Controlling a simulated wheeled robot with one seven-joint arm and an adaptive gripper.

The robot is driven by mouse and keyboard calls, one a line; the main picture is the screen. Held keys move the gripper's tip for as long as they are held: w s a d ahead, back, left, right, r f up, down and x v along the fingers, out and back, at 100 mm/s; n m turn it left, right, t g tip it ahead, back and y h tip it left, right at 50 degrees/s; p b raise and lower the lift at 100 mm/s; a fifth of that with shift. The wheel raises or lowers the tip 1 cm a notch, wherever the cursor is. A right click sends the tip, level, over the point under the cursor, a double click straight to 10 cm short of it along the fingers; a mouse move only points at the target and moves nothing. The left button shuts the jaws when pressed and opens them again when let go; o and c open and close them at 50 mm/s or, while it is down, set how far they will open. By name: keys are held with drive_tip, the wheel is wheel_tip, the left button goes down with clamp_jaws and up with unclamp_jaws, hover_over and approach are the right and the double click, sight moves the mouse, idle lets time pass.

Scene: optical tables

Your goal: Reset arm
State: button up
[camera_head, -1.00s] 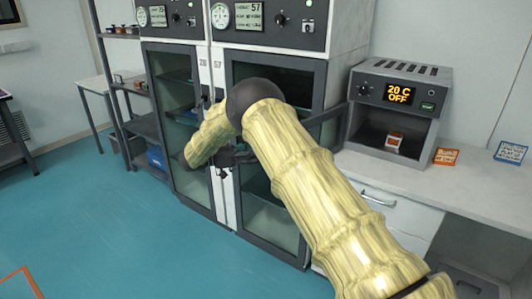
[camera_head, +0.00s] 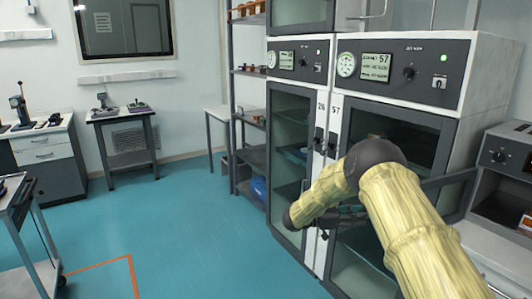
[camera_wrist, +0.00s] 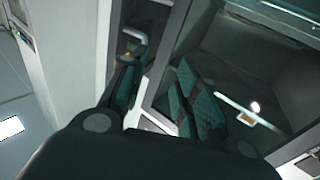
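My arm (camera_head: 412,225), in a yellow patterned sleeve with dark joints, reaches in from the lower right of the head view. It bends in front of the drying cabinets. My gripper (camera_wrist: 158,88) shows its two teal-padded fingers apart in the wrist view, with nothing between them. A grey cabinet handle (camera_wrist: 134,36) lies just beyond the left finger, and dark glass lies behind the right one. In the head view the gripper is small, dark and partly hidden by the arm, close to the cabinet fronts. I cannot tell whether it touches them.
Cabinet 26 (camera_head: 292,150) and cabinet 57 (camera_head: 398,128) stand close before the arm. A small oven unit (camera_head: 510,158) is at the right edge. A shelf rack (camera_head: 250,118), side tables (camera_head: 122,112) and a trolley (camera_head: 40,240) stand left. The blue floor (camera_head: 180,225) between is open.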

drive_tip(key=s+a+f+n+t+y, duration=0.2)
drive_tip(key=s+f+n+t+y, duration=0.3)
drive_tip(key=f, duration=0.7)
drive_tip(key=s+a+f+n+t+y, duration=0.1)
drive_tip(key=s+f+n+t+y, duration=0.35)
drive_tip(key=f, duration=0.75)
drive_tip(key=s+a+f+n+y, duration=0.25)
drive_tip(key=s+f, duration=0.25)
drive_tip(key=s, duration=0.3)
drive_tip(key=s+a+f+n+y, duration=0.25)
drive_tip(key=s+f, duration=0.25)
drive_tip(key=s, duration=0.3)
drive_tip(key=s+a+n+g+y, duration=0.1)
drive_tip(key=s+g, duration=0.3)
drive_tip(key=s, duration=1.2)
drive_tip(key=s+a+f+n+g+y, duration=0.1)
drive_tip(key=s+g, duration=0.4)
drive_tip(key=s, duration=1.1)
drive_tip(key=a+n+y, duration=0.1)
drive_tip(key=a+y, duration=0.1)
drive_tip(key=shift+s+a+f, duration=0.25)
drive_tip(key=shift+s+a, duration=0.1)
drive_tip(key=shift+a, duration=0.05)
